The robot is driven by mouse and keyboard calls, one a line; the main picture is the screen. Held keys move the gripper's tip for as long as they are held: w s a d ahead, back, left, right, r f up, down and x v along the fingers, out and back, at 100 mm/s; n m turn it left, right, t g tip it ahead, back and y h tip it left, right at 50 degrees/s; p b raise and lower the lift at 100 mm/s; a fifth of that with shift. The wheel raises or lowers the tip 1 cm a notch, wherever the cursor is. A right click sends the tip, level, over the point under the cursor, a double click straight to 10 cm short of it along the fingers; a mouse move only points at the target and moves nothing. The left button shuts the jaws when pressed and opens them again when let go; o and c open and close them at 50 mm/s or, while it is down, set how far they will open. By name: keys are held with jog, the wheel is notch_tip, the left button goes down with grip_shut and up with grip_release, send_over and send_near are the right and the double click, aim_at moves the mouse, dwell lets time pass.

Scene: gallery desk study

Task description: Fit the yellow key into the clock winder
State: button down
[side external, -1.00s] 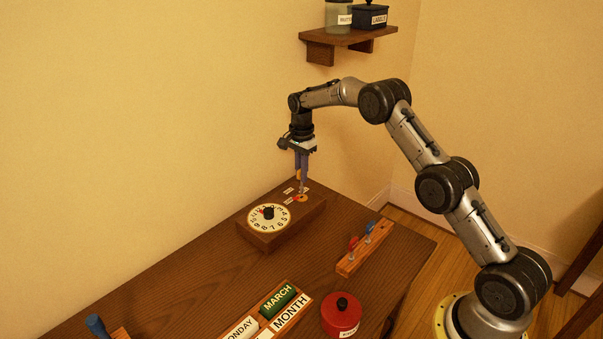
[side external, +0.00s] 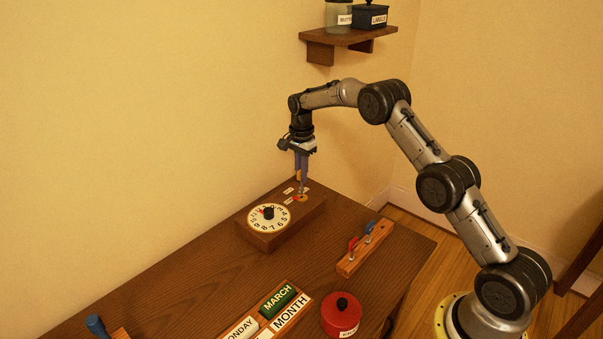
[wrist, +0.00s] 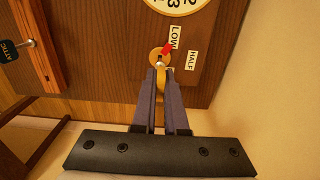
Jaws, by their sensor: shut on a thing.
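My gripper (side external: 302,189) is shut on the yellow key (wrist: 161,86), pointing down over the clock box. In the wrist view my gripper (wrist: 158,73) comes from below, with the yellow key between its fingers. The key's metal end meets the round brass winder plate (wrist: 158,55), which has a red pointer beside it. The fingers hide much of the key, and I cannot tell how deep its end sits. In the side view the winder (side external: 302,198) is behind the white dial (side external: 269,217) on the wooden clock box (side external: 270,240).
Labels LOW (wrist: 175,36) and HALF (wrist: 191,60) lie beside the winder. A wooden rack (side external: 351,262) holds red and blue keys. The wall is close behind the clock box.

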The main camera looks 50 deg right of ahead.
aim_at(302, 188)
jog(key=shift+f, duration=1.55)
jog(key=c, duration=0.9)
grip_release()
jog(key=shift+o, duration=0.4)
jog(key=o, duration=0.4)
jog(key=shift+r, duration=0.15)
jog(key=shift+r, duration=3.85)
